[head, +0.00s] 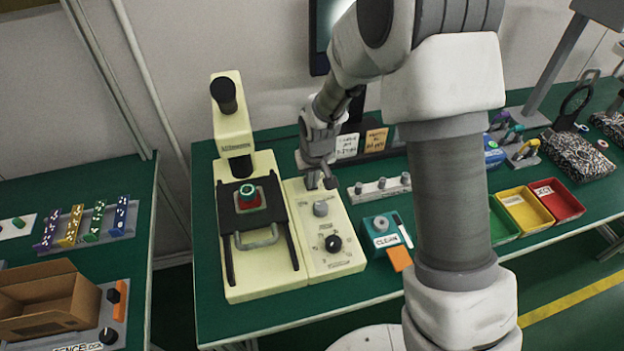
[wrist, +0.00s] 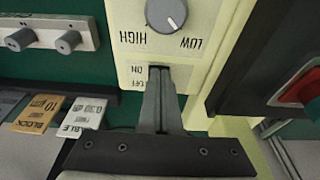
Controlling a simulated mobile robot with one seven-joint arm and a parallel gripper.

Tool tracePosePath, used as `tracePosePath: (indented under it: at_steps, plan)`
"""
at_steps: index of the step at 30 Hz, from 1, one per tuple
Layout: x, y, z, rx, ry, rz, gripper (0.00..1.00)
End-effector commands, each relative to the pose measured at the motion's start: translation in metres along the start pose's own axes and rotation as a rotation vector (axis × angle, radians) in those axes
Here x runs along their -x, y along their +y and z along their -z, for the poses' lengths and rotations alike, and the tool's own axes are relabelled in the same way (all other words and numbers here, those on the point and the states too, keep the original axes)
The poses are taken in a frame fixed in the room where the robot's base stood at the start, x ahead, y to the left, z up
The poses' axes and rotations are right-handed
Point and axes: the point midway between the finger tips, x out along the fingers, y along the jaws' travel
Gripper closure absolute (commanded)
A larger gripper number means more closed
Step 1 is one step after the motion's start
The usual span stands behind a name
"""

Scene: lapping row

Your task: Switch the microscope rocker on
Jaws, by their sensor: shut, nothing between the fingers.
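The cream microscope (head: 232,130) stands on the green bench in the head view. Its control panel (head: 345,262) is beside it on the right and also fills the top middle of the wrist view (wrist: 195,85). ON and OFF labels show upside down there, left of my fingertips. My gripper (head: 321,184) is over the far end of the panel. In the wrist view its shut, empty fingers (wrist: 159,78) reach the spot beside these labels. They cover most of the rocker, so I cannot tell its position or whether they touch it.
A grey knob (wrist: 166,14) marked HIGH and LOW is close to my fingertips. A black knob (head: 333,243) is nearer the panel's front. The microscope's dark stage (head: 228,222) is to the left. A grey strip with pegs (head: 381,189) lies to the right.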

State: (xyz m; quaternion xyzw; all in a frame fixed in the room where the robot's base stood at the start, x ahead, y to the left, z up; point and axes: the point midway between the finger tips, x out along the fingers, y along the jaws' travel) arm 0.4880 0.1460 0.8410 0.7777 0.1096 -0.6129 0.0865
Motion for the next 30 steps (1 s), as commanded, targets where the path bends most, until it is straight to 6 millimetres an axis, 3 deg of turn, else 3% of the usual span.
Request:
tracePosePath:
  at_steps: [13,23,30]
  plan:
    - [0.004,0.0,0.015,0.0,0.0,0.0,1.0]
    - [0.004,0.0,0.016,0.0,0.0,0.0,1.0]
    - [0.028,0.002,0.024,-0.001,0.002,0.0,1.0]
